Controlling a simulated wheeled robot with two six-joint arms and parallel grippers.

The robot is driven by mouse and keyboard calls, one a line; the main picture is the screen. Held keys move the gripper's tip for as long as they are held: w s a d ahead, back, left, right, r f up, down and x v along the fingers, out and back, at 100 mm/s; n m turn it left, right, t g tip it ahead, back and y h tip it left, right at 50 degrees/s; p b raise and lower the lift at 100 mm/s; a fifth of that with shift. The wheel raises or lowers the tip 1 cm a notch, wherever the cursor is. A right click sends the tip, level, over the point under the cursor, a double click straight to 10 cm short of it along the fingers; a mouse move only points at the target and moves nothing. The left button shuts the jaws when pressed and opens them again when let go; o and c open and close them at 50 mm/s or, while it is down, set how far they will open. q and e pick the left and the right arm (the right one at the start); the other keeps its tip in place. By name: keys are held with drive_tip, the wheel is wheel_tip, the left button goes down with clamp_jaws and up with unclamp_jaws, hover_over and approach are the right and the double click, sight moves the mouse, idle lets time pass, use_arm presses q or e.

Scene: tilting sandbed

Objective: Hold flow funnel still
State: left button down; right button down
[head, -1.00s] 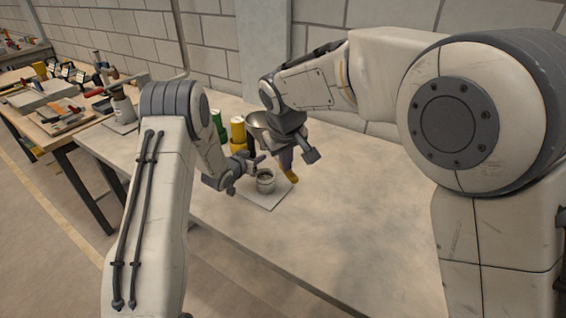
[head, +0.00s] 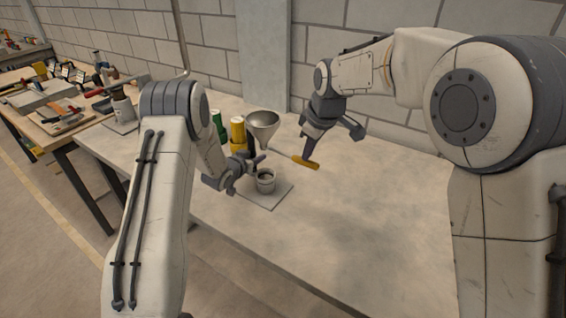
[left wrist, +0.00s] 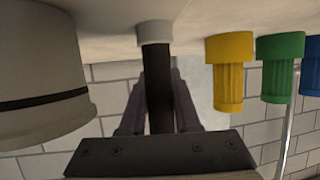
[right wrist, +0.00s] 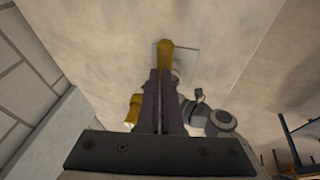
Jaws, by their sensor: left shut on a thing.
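The flow funnel (head: 263,123), a grey metal cone, stands upright over the table beside the cup. My left gripper (head: 257,160) is just below it. In the left wrist view, which is upside down, my left gripper (left wrist: 158,95) is shut around a black stem (left wrist: 157,70) with a pale end. The stem's joint with the cone is hidden. My right gripper (head: 309,155) is shut at a yellow handle (head: 304,162), right of the funnel. A thin rod runs from the handle to beneath the funnel. The handle (right wrist: 166,52) lies at the right fingertips (right wrist: 160,75).
A grey cup (head: 265,182) stands on a pale square plate (head: 272,202) just below the funnel. Yellow (left wrist: 229,70), green (left wrist: 280,65) and blue (left wrist: 312,65) containers stand behind. The table's right side is clear. A tool-covered bench (head: 60,130) is at left.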

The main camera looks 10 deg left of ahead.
drive_tip(key=w, duration=0.2)
drive_tip(key=shift+w+d+f, duration=0.15)
drive_tip(key=shift+w+d, duration=0.15)
drive_tip(key=shift+d, duration=0.1)
drive_tip(key=shift+s+a, duration=0.1)
drive_tip(key=shift+s+a, duration=0.4)
drive_tip(key=shift+a, duration=0.3)
drive_tip(key=shift+s+r, duration=0.15)
drive_tip(key=shift+r, duration=0.1)
drive_tip(key=v, duration=1.3)
drive_tip(key=shift+s+a+r, duration=0.15)
drive_tip(key=shift+s+a, duration=0.05)
drive_tip(key=shift+s, duration=0.05)
